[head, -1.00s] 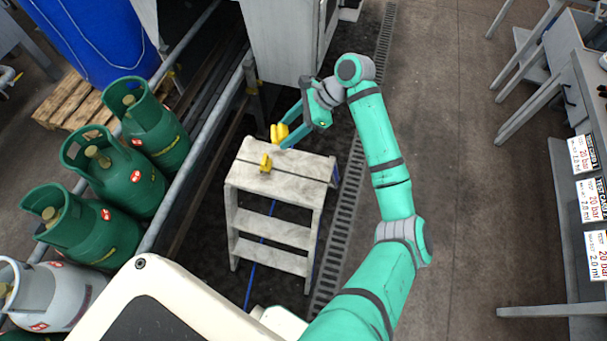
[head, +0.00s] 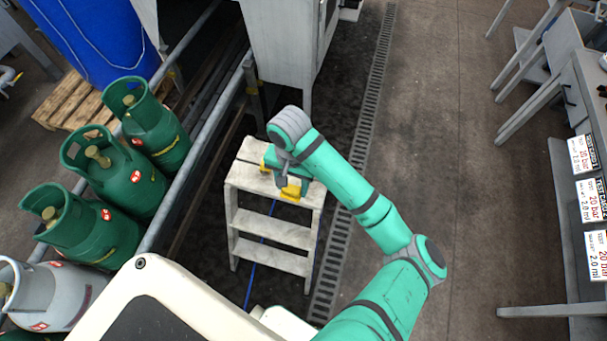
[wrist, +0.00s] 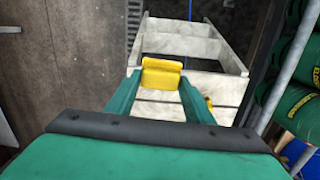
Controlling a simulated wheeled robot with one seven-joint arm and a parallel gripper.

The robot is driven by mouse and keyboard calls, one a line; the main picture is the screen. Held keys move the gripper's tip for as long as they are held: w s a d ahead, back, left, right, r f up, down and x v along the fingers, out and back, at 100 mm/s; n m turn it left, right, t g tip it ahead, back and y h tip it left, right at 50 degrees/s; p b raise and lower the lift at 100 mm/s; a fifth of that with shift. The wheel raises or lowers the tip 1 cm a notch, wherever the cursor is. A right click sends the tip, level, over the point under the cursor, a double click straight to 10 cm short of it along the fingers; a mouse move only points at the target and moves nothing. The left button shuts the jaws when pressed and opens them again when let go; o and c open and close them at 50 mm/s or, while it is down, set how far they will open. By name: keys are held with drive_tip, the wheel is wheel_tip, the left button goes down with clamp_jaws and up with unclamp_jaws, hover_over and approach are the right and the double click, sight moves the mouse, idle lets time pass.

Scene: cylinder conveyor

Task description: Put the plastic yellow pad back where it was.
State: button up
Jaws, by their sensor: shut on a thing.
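The yellow pad (head: 291,193) is held between the fingertips of my gripper (head: 292,185), over the front right part of the white step stool's top (head: 238,176). In the wrist view the yellow pad (wrist: 161,76) sits between the two green fingers, which are shut on it. I cannot tell whether the pad touches the stool. A second small yellow piece (head: 264,165) is on the stool top, left of my gripper and partly hidden by it. It also shows as a sliver (wrist: 208,101) beside the right finger in the wrist view.
Several green gas cylinders (head: 123,179) stand along a metal rail (head: 188,155) left of the stool. A white cabinet (head: 284,45) stands behind it. A floor grate (head: 350,190) runs along the right, with open floor beyond. A workbench (head: 560,180) is at far right.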

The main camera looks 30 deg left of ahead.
drive_tip(key=d, duration=0.3)
drive_tip(key=shift+f+n+t, duration=0.1)
drive_tip(key=shift+n+t, duration=0.2)
drive_tip(key=shift+t, duration=0.1)
drive_tip(key=shift+w+f, duration=0.1)
drive_tip(key=shift+w, duration=0.05)
drive_tip(key=w+a+f, duration=0.2)
drive_tip(key=w+f, duration=0.1)
drive_tip(key=w, duration=0.1)
drive_tip(key=w+a+f, duration=0.2)
drive_tip(key=w+f, duration=0.1)
drive_tip(key=w, duration=0.1)
drive_tip(key=w+a+f, duration=0.2)
drive_tip(key=w+f, duration=0.1)
drive_tip(key=w, duration=0.1)
drive_tip(key=shift+a+f, duration=0.2)
drive_tip(key=shift+f, duration=1.75)
drive_tip(key=o, duration=1.3)
drive_tip(key=shift+r, duration=0.15)
wheel_tip(320, 180, up, 12)
